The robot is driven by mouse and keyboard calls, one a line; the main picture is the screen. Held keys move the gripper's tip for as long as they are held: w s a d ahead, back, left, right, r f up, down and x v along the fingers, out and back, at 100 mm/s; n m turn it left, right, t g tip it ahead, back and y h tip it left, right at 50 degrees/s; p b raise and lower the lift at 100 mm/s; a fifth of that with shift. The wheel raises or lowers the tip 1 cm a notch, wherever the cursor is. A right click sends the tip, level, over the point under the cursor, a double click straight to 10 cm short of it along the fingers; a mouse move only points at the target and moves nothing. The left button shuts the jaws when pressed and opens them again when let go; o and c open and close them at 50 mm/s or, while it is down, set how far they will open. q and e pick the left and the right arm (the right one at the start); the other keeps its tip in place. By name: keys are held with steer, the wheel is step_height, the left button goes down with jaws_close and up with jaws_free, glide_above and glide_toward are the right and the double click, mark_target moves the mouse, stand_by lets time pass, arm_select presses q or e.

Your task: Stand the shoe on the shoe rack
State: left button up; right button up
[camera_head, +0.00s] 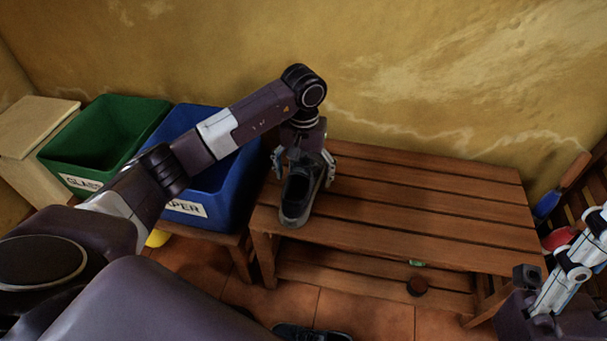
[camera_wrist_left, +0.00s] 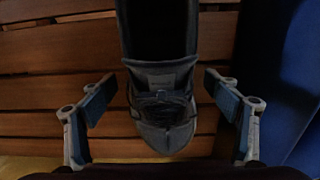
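In the left wrist view the shoe (camera_wrist_left: 165,110) lies between the two finger pads (camera_wrist_left: 158,95), with a gap on each side, so the gripper is open. The shoe appears upright; its underside is hidden.
A blue paper bin (camera_head: 222,205) stands just left of the rack, and a green glass bin (camera_head: 100,135) is beyond it. The rack's top is clear to the right. Small items lie on its lower shelf. Another dark shoe (camera_head: 310,332) is on the floor.

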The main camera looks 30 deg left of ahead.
arm_select(q)
step_height(320, 180, up, 12)
stand_by(0.6)
